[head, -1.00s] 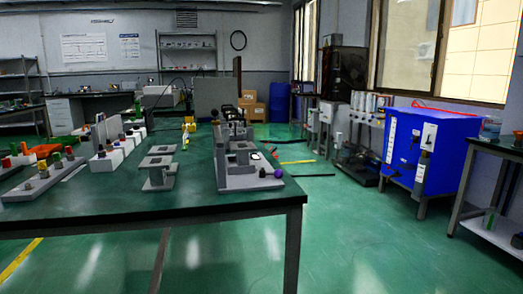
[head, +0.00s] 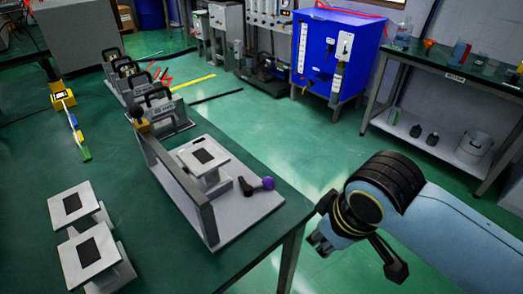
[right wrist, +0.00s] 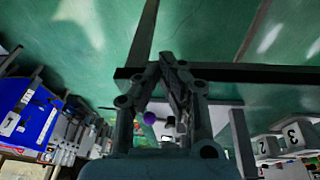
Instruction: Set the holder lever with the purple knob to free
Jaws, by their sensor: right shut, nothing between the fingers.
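The holder lever with the purple knob (head: 268,183) is a short dark lever on the grey base plate (head: 240,207) of a holder, near the table's right edge. The lever lies low and points right from its dark pivot. The purple knob also shows in the right wrist view (right wrist: 150,117), beyond my fingers. The holder carries a pale block with a dark pad (head: 203,157) and an upright grey wall. My right gripper (head: 319,243) is shut and empty, off the table's edge, to the right of and nearer than the knob, apart from it. My left gripper is out of view.
The dark green table (head: 120,170) bears two pale stands (head: 85,205) at front left and a row of black-handled grey pieces (head: 160,112) behind the holder. A blue cabinet (head: 335,50) and a shelf table (head: 455,75) stand beyond. The floor beside the table's right edge is clear.

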